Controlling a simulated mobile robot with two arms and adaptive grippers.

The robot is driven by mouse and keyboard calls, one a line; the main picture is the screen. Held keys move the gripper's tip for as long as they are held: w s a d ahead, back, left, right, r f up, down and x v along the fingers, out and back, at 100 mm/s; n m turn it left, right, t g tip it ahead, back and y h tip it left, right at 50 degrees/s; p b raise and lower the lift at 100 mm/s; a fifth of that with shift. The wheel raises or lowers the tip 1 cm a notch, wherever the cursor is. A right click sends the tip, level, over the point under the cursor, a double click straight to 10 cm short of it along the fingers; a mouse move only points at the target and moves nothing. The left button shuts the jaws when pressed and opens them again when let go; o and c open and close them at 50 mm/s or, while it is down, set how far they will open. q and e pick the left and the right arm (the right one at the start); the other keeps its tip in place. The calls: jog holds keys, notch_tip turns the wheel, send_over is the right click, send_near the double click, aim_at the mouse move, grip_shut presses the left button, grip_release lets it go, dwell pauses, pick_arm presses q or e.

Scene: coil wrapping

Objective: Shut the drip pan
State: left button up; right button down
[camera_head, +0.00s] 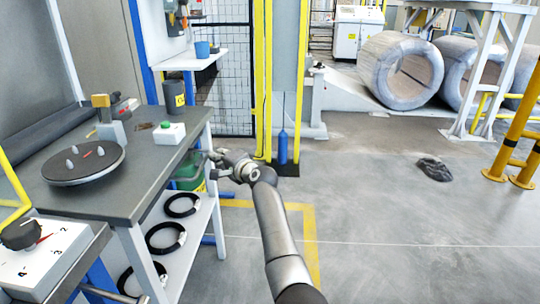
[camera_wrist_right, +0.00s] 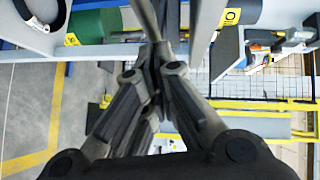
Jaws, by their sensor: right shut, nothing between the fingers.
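My right gripper (camera_head: 212,162) is at the right edge of the grey workbench (camera_head: 150,185), near the bench's far right leg. Its fingers are shut and empty. In the right wrist view the closed fingers (camera_wrist_right: 158,50) point up the picture, between a green canister (camera_wrist_right: 95,25) and pale grey bars (camera_wrist_right: 207,25). Whether they touch either one I cannot tell. I cannot pick out a drip pan with certainty in either view. My left gripper is not in view.
A round dark turntable (camera_head: 83,163) and a green-button box (camera_head: 169,133) are on the bench. Black rings (camera_head: 166,238) lie on the shelf below. A yellow post (camera_head: 262,80) stands behind my gripper. The floor at right is mostly clear, with a dark patch (camera_head: 433,170).

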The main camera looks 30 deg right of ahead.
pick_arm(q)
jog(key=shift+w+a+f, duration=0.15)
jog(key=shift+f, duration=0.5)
pick_arm(e)
jog(key=w+a, duration=0.1)
jog(key=a, duration=0.1)
jog(key=shift+w+a+r, duration=0.1)
jog(key=shift+w+a, duration=0.3)
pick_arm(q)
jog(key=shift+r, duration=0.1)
